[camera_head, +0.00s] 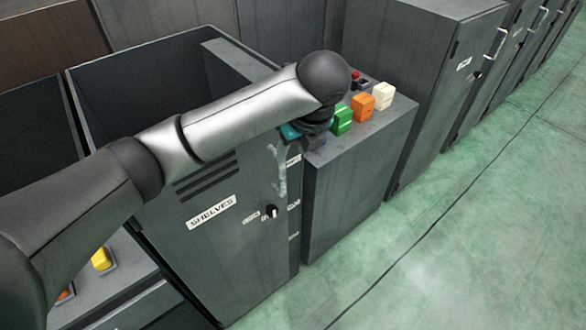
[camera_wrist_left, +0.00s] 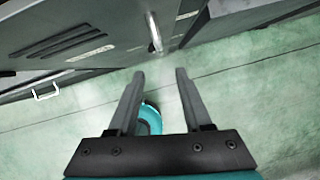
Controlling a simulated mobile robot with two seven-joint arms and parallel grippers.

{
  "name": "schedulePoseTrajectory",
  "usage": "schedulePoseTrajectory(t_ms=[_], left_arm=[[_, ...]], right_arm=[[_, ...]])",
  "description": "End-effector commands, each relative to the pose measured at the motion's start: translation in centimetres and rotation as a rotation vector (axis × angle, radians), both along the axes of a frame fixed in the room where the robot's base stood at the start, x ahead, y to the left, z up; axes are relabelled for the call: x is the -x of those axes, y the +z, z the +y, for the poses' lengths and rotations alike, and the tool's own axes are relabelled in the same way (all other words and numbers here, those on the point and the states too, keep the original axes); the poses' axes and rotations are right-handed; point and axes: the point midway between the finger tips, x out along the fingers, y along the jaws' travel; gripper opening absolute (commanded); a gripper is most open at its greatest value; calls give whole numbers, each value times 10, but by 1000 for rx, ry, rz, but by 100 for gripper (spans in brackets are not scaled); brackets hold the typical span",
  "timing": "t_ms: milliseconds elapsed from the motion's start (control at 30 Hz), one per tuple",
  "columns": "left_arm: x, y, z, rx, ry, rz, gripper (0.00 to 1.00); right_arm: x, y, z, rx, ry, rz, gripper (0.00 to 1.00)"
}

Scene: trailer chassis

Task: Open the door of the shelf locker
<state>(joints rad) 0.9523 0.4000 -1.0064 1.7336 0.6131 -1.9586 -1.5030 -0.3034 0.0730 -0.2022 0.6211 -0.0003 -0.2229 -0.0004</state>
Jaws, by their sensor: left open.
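The shelf locker door (camera_head: 235,235) is dark grey, with vent slots and a "SHELVES" label. It looks shut in the head view. Its pale upright handle (camera_head: 281,168) is near its right edge, above a dark knob (camera_head: 271,211). My left gripper (camera_head: 314,139) is by the door's upper right corner, mostly hidden under my wrist. In the left wrist view, my left gripper (camera_wrist_left: 160,72) is open with nothing between its fingertips. The handle (camera_wrist_left: 154,33) shows just beyond the fingertips, apart from them. My right gripper is out of view.
A lower grey cabinet (camera_head: 350,185) stands right of the locker, with green (camera_head: 342,120), orange (camera_head: 363,106) and cream (camera_head: 384,96) blocks on top. A taller cabinet (camera_head: 425,70) stands beyond it. The green floor (camera_head: 460,235) in front is clear.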

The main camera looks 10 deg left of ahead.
Motion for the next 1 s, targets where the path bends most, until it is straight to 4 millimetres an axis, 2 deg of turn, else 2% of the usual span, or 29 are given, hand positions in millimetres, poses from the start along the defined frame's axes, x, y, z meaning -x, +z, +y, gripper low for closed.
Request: schedulePoseTrajectory(t_ms=[167, 500, 700, 1000], left_arm=[[-4, -20, 6, -6, 0, 6, 50], [-25, -88, 24, -4, 3, 5, 50], [-36, -121, 33, -3, 1, 3, 50], [-43, -140, 38, -3, -1, 1, 50]], right_arm=[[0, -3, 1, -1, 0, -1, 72], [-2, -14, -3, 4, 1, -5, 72], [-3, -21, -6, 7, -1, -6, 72], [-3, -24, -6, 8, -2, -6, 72]])
